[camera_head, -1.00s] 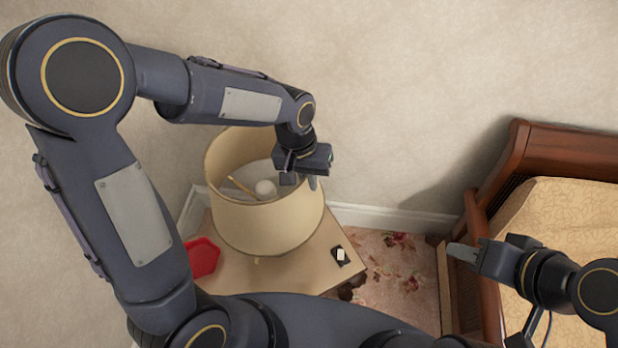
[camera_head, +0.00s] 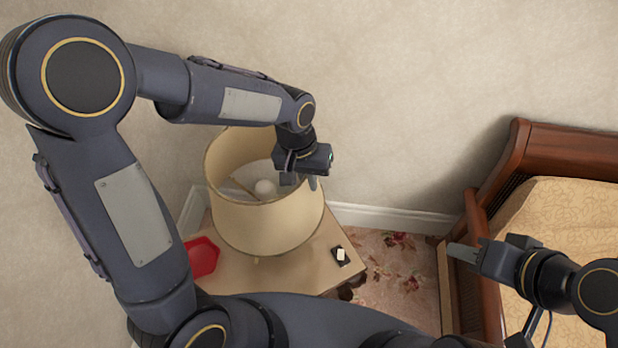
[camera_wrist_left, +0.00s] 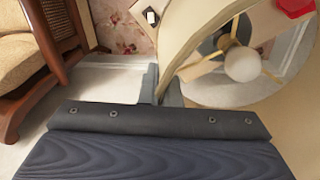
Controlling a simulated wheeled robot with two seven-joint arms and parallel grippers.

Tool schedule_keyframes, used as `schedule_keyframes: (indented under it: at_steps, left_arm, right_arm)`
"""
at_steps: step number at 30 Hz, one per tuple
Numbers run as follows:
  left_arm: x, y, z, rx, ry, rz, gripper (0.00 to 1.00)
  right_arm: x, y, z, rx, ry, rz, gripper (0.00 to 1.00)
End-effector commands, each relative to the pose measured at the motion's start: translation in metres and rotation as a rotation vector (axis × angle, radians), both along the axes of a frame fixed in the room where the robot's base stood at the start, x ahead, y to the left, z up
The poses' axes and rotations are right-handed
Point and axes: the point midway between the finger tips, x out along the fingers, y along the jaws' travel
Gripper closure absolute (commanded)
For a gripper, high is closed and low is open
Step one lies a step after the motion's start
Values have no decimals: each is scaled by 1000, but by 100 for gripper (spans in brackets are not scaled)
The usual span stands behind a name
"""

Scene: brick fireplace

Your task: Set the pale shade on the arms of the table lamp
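The pale shade (camera_head: 262,228) is a cream open drum, upright over the small wooden table. Inside it, in the left wrist view, are the lamp's round white bulb (camera_wrist_left: 242,64) and brass arms (camera_wrist_left: 272,74); the bulb (camera_head: 265,187) also shows in the head view. The lamp's base is mostly hidden by the shade. I cannot tell whether the shade rests on the arms. My left gripper (camera_head: 303,181) is at the shade's right rim, and its fingers (camera_wrist_left: 162,88) are shut on the shade wall. My right gripper (camera_head: 462,252) is away at the right, beside the wooden bed, empty; its finger gap cannot be seen.
The table (camera_head: 300,268) carries a red hexagonal dish (camera_head: 202,257) to the left of the shade and a small black item with a white top (camera_head: 340,256) to the right. The wall is close behind. A wooden-framed bed or seat (camera_head: 505,180) stands at the right.

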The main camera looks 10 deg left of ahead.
Motion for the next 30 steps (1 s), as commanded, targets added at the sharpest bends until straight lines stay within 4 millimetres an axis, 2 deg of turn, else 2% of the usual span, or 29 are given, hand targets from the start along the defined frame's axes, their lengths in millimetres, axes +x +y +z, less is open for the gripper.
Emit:
schedule_keyframes:
  at_steps: [30]
  left_arm:
    - [0,0,-15,0,0,0,100]
  right_arm:
    - [0,0,-12,0,0,0,64]
